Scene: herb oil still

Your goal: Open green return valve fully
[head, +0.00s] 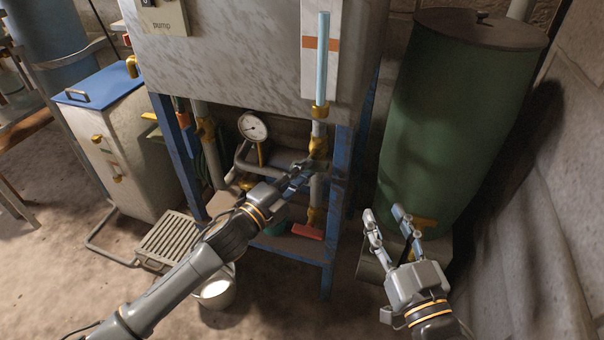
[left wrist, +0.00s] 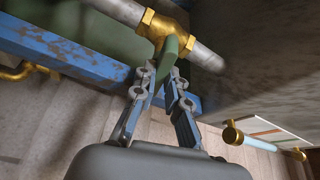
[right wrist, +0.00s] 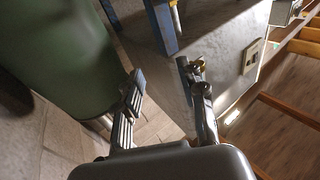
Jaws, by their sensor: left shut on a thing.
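The green return valve shows in the left wrist view as a brass body (left wrist: 158,24) on a grey pipe with a green lever handle (left wrist: 168,55). My left gripper (left wrist: 164,80) is shut on the green handle, its fingers on either side of it. In the head view my left gripper (head: 300,172) reaches to the pipework under the grey tank, and the fingers and arm hide most of the handle. My right gripper (head: 386,218) is open and empty in front of the green drum. It also shows open in the right wrist view (right wrist: 165,80).
A red-handled valve (head: 307,231) sits low on the same pipe. A pressure gauge (head: 253,126) is left of my left gripper. Blue frame legs (head: 343,190) stand close by. The green drum (head: 450,110) is at the right, a bucket (head: 216,290) on the floor.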

